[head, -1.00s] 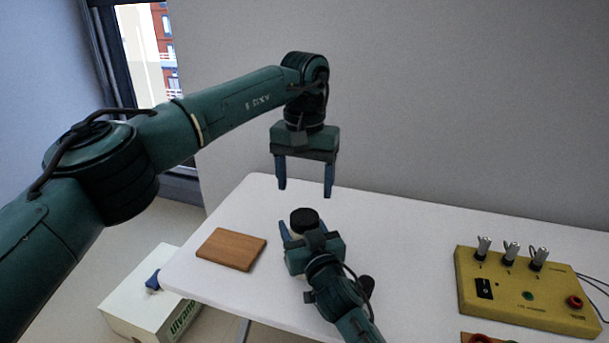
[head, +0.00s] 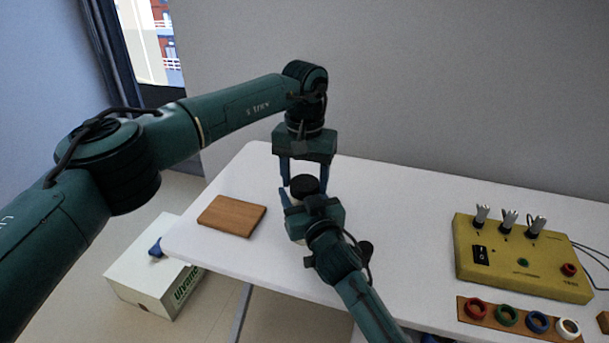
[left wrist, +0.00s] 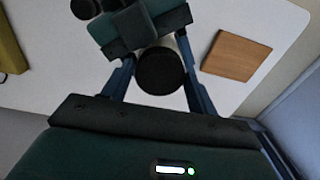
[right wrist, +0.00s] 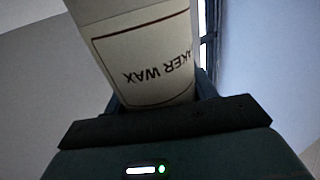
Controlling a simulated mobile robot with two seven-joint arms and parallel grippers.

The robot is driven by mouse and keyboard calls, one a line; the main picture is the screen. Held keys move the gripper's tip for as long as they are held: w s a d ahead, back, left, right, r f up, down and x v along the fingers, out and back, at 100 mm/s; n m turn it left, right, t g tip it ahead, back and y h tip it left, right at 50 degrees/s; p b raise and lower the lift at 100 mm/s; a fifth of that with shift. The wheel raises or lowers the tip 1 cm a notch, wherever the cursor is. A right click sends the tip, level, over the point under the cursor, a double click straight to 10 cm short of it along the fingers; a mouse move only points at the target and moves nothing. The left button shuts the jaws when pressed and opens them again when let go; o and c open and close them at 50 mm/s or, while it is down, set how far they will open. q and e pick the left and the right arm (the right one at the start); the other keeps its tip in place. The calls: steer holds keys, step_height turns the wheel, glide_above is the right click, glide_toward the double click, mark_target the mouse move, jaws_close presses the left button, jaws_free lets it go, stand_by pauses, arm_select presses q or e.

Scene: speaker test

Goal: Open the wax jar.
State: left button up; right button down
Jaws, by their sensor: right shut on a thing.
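The wax jar is a pale jar with a black lid (head: 304,184). Its label shows "AKER WAX" upside down on the jar body (right wrist: 146,55) in the right wrist view. My right gripper (head: 303,203) is shut on the jar body from the near side. My left gripper (head: 305,176) points down from above, open, with its fingers on either side of the lid. The head view does not show whether the jar's base touches the table.
The white table (head: 400,200) has a wooden board (head: 232,215) left of the jar. A yellow box with several switches (head: 520,257) stands at the right, with a strip of coloured rings (head: 518,320) before it. A white carton (head: 153,280) is on the floor at left.

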arm_select(q)
steer(key=c, duration=0.7)
steer(key=n, duration=0.4)
steer(key=shift+n, duration=0.4)
steer(key=shift+c, duration=0.2)
steer(key=n, duration=0.8)
steer(key=shift+r+n, duration=0.1)
steer(key=shift+n, duration=0.2)
steer(key=n, duration=0.3)
steer(key=shift+n, duration=0.3)
steer(key=o, duration=1.1)
